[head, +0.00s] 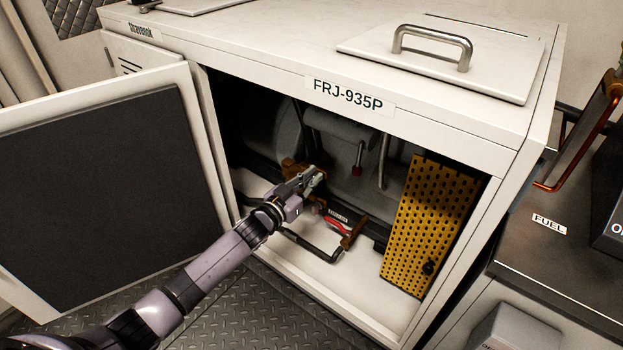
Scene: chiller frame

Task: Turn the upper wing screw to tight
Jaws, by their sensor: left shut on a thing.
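My left gripper (313,180) reaches into the open chiller cabinet (440,135). It is shut at the upper brass-coloured clamp (291,168), on what appears to be the upper wing screw. The screw is hidden by the fingers, so I cannot see its angle or how tight it is. A second brass-coloured clamp (352,234) sits lower and to the right, by a dark bent pipe (318,252). My right gripper is not in view.
The cabinet door (95,180) stands open at left. A yellow perforated panel (425,220) stands inside at right. A red handle (337,228) and a red-tipped hanging pipe (358,160) are near the gripper.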

